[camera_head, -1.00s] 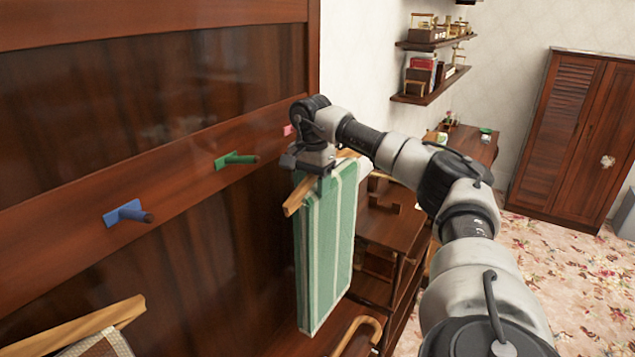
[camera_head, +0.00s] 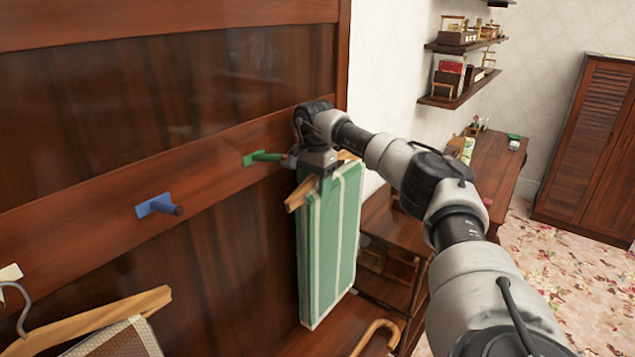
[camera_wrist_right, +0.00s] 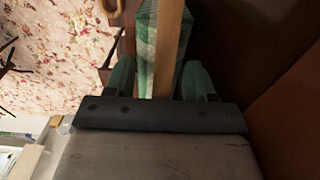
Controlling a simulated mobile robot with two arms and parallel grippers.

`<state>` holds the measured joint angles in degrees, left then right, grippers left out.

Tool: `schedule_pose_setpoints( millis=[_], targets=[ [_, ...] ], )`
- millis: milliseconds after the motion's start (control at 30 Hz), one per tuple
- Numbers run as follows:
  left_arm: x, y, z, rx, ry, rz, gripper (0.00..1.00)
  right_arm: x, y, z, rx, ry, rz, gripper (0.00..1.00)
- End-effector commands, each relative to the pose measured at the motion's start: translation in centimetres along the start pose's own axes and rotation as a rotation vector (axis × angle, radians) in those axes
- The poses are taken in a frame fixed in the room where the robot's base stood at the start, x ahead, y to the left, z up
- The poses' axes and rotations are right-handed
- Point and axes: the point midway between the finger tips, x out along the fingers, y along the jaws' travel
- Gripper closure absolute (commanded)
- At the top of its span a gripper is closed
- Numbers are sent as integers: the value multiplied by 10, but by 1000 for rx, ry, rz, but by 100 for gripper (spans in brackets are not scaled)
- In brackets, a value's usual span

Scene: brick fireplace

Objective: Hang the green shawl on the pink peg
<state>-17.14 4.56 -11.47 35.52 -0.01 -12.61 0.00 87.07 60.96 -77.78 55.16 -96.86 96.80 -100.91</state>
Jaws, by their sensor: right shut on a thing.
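The green shawl (camera_head: 331,240), with pale stripes, hangs folded over a wooden hanger (camera_head: 297,197). My right gripper (camera_head: 316,172) is shut on this hanger, holding it in front of the dark wood panel. In the right wrist view the hanger bar (camera_wrist_right: 168,45) runs between the fingers of my right gripper (camera_wrist_right: 158,82), and part of the shawl (camera_wrist_right: 146,30) shows beside it. The hanger's hook cannot be made out. The pink peg does not show now; my right gripper and arm cover that stretch of rail. My left gripper is out of view.
A green peg (camera_head: 262,157) sticks out just left of my right gripper, and a blue peg (camera_head: 160,206) farther left. Another hanger (camera_head: 95,320) with a checked cloth is at lower left. A wooden shelf unit (camera_head: 385,235) stands behind the shawl.

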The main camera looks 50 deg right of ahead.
Motion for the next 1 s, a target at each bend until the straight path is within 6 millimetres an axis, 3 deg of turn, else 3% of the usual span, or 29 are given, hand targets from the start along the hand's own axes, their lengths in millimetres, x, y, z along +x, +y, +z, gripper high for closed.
schedule_pose_setpoints(
  millis=[400, 433, 600, 1000],
  targets=[
    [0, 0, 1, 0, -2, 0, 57, 3, 0, 0, 1, 1, -1, 100],
    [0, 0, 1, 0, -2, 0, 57, 3, 0, 0, 1, 1, -1, 42],
    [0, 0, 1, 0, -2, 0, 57, 3, 0, 0, 1, 0, 0, 16],
    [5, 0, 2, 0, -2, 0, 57, -4, 0, 0, 0, 0, 0, 16]
  ],
)
